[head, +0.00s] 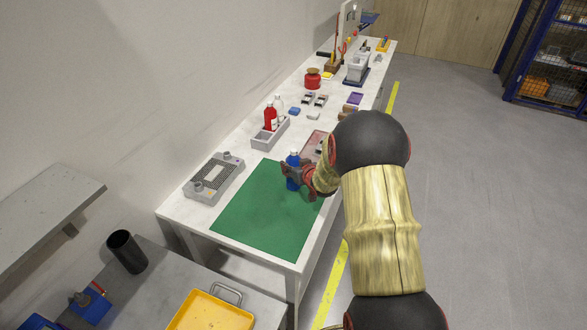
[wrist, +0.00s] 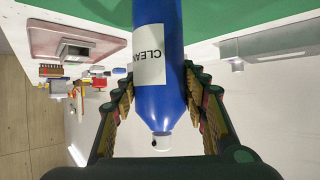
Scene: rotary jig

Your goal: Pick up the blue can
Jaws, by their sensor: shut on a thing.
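The blue can (head: 292,182) is a blue bottle-shaped container standing upright over the far right part of the green mat (head: 255,222). In the wrist view the blue can (wrist: 160,100) shows a white label reading "CLEA…" and a white cap, and appears upside down. My gripper (head: 297,186) is shut on the can. Its two fingers show on both sides of the can's body in the wrist view (wrist: 162,105). The can's base is out of the wrist frame, and I cannot tell whether it touches the mat.
A grey tray (head: 258,143) with a red bottle (head: 270,117) and a white bottle stands behind. A grey jig box (head: 213,180) sits left of the mat. A reddish tray (head: 312,144) lies close behind my gripper. The mat's front is clear.

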